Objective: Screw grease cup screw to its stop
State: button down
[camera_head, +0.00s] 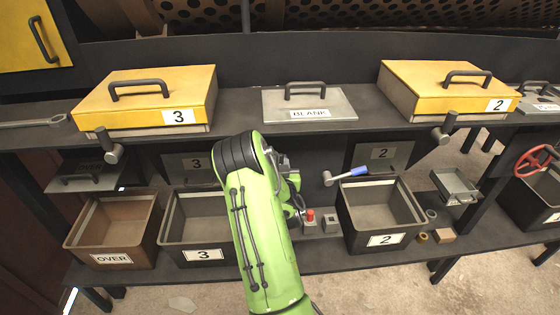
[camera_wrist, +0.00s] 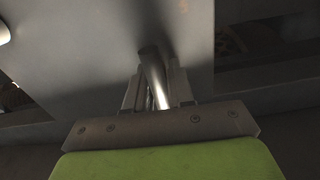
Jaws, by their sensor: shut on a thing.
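My gripper (camera_wrist: 156,85) is shut on a shiny metal rod (camera_wrist: 153,72) in the wrist view. The rod leans slightly, and its far end meets or lies just before a grey plate (camera_wrist: 100,45). I cannot tell whether this rod is the grease cup screw, nor whether it touches the plate. In the head view my green arm reaches in below the shelf and hides most of the gripper and what it holds. No grease cup can be made out clearly.
A bin marked 3 (camera_head: 180,240) stands left of my arm and a bin marked 2 (camera_head: 349,226) right of it. A blue-handled tool (camera_head: 352,173) shows above bin 2. A red-topped small block (camera_head: 310,222) is close to my arm. Yellow boxes (camera_head: 145,95) stand on the shelf above.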

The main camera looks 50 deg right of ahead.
jog(key=shift+f+m, duration=0.2)
jog(key=shift+m, duration=0.5)
jog(key=shift+c, duration=1.4)
grip_release()
jog(key=shift+r, duration=0.15)
